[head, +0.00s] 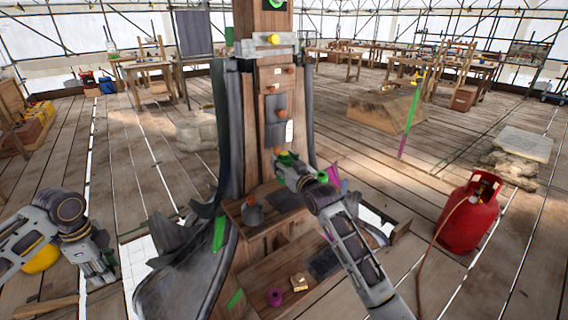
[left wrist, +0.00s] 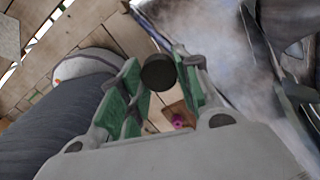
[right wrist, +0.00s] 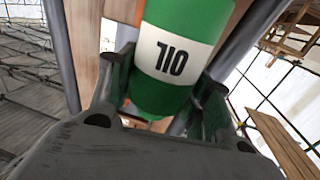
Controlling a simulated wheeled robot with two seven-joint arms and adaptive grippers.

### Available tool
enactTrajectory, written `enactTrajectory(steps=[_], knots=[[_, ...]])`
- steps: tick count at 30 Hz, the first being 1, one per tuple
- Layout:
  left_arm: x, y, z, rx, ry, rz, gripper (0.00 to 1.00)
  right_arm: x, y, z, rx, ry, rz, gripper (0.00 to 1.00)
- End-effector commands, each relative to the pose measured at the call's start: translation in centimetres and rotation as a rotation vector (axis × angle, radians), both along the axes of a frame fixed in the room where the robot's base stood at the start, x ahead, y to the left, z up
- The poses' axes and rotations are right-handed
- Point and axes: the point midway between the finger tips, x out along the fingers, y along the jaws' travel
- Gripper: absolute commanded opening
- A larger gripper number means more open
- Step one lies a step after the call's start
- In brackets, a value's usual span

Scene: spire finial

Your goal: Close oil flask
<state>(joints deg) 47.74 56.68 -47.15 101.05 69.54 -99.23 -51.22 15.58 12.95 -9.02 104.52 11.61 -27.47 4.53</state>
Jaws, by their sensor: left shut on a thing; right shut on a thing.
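The oil flask is a green cylinder with a white band (right wrist: 172,57) in the right wrist view; its dark lettering looks like "OIL" upside down. My right gripper (head: 288,160) is shut on it in front of the wooden post, and the fingers sit on both sides of it in the right wrist view. The flask's upper end is cut off there, so I cannot see its mouth. A round black cap (left wrist: 158,72) is between the green pads of my left gripper (left wrist: 155,82), which is shut on it. My left gripper (head: 103,268) is low at the left, well apart from the flask.
The wooden post (head: 268,110) has shelves with a grey flask-like item (head: 252,213), a purple spool (head: 275,296) and a brass block (head: 299,282). Dark curved sheets flank it. A red gas cylinder (head: 468,215) with a hose stands at the right.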

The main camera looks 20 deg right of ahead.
Motion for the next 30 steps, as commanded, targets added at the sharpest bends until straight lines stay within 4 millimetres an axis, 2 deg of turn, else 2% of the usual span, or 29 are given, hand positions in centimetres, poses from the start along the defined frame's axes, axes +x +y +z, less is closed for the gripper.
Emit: enactTrajectory(steps=[4, 5, 12, 15, 23, 30], knots=[[0.00, 0.00, 0.00, 0.000, 0.000, 0.000, 0.23, 0.00, 0.00, 0.06, 0.000, -0.001, 0.000, 0.23], [0.00, 0.00, 0.00, 0.000, 0.000, 0.000, 0.23, 0.00, 0.00, 0.06, 0.000, -0.001, 0.000, 0.47], [0.00, 0.00, 0.01, 0.000, 0.000, 0.000, 0.23, 0.00, 0.00, 0.06, 0.000, -0.002, 0.000, 0.16], [0.00, 0.00, 0.01, 0.000, 0.000, 0.000, 0.23, 0.00, 0.00, 0.06, 0.000, -0.002, 0.000, 0.07], [0.00, 0.00, 0.01, 0.000, 0.000, 0.031, 0.23, 0.00, 0.00, 0.05, 0.000, -0.001, 0.000, 0.07], [-0.01, 0.00, 0.01, 0.000, 0.000, 0.153, 0.23, 0.00, 0.02, 0.28, 0.000, -0.002, 0.001, 0.07]])
